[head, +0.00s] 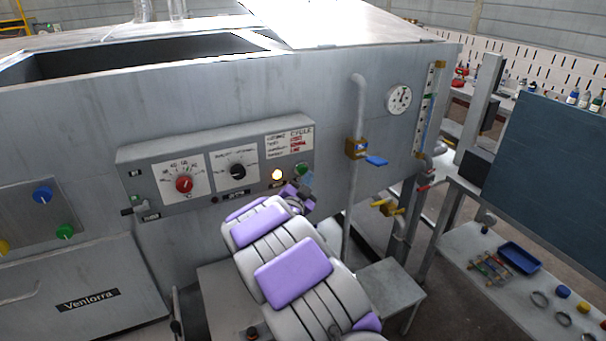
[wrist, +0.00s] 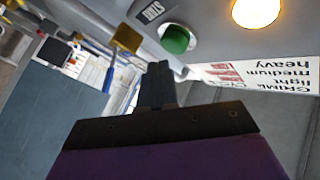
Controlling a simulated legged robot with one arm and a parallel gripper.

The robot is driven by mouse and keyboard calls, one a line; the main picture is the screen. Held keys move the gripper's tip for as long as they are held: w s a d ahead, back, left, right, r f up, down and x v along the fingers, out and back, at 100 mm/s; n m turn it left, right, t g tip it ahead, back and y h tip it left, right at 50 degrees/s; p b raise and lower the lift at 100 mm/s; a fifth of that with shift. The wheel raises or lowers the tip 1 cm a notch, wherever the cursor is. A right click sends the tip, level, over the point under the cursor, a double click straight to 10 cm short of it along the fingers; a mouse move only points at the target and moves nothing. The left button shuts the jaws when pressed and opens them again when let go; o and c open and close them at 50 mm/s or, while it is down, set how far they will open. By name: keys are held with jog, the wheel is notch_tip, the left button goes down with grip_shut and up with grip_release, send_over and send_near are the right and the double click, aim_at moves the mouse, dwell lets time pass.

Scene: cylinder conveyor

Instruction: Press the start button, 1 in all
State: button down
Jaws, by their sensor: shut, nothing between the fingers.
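The green start button (head: 301,169) sits at the right end of the control panel (head: 150,180), on the grey machine front. In the wrist view the green button (wrist: 176,38) stands out of a pale collar, beside a dark label that seems to read START. My gripper (head: 307,187) is shut and empty, close below the button in the head view. In the wrist view the closed fingertips of my gripper (wrist: 158,68) appear just short of the button; I cannot tell the exact gap in depth.
An orange lamp (head: 277,174) is lit left of the button. A red knob (head: 184,184) and a black knob (head: 237,171) are further left. A pipe with a blue-handled valve (head: 376,161) stands to the right. A side table (head: 460,250) holds a blue tray (head: 518,257).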

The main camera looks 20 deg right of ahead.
jog(key=shift+s, duration=0.1)
jog(key=s+b, duration=0.2)
jog(key=s, duration=0.2)
jog(key=shift+s+d+b, duration=0.1)
jog(key=shift+s+b, duration=0.3)
dwell(0.9)
